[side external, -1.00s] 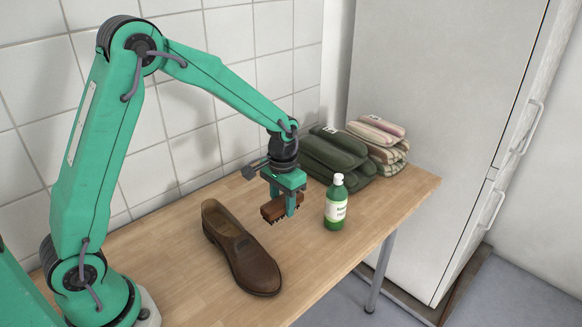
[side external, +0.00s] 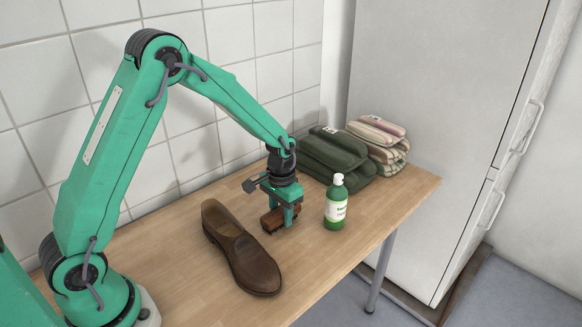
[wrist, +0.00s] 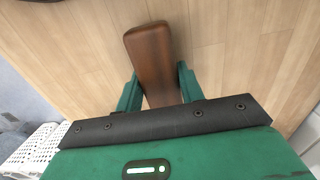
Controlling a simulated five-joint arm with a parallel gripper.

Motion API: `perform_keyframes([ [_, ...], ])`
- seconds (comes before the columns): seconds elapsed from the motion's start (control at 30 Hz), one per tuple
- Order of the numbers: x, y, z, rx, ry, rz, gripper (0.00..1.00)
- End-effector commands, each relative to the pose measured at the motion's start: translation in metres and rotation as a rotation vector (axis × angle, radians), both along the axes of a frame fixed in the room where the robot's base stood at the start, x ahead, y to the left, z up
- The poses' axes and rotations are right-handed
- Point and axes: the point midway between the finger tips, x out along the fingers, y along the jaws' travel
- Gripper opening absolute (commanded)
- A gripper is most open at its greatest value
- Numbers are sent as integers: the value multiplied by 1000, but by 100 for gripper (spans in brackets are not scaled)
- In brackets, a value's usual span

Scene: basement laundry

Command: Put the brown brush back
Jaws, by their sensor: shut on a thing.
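The brown brush (side external: 272,220) is between the jaws of my gripper (side external: 285,219), low over the wooden table, between the brown shoe and the green bottle. In the side external view its bristles look to be at or very near the table top; I cannot tell if they touch. The wrist view shows the brush's smooth brown back (wrist: 150,58), reaching forward from between the two green fingers (wrist: 160,92). My gripper is shut on it. The bristles are hidden in the wrist view.
A brown shoe (side external: 243,255) lies left of the brush. A green bottle with a white cap (side external: 336,205) stands close on the right. Folded dark green cloths (side external: 335,155) and striped cloths (side external: 385,145) lie behind. The table's front area (side external: 190,290) is bare.

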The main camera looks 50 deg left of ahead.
Motion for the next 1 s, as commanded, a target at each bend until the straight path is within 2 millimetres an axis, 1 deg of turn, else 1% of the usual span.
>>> perform_keyframes([
  [0.33, 0, 0, -3, 0, 0, 0, 17],
  [0.37, 0, 0, -3, 0, 0, 0, 44],
  [0.43, 0, 0, -3, 0, 0, 0, 57],
  [0.47, 0, 0, -3, 0, 0, 0, 60],
  [0.83, 0, 0, 0, 0, -1, 0, 60],
  [1.0, 1, 0, 10, 0, -4, 0, 60],
])
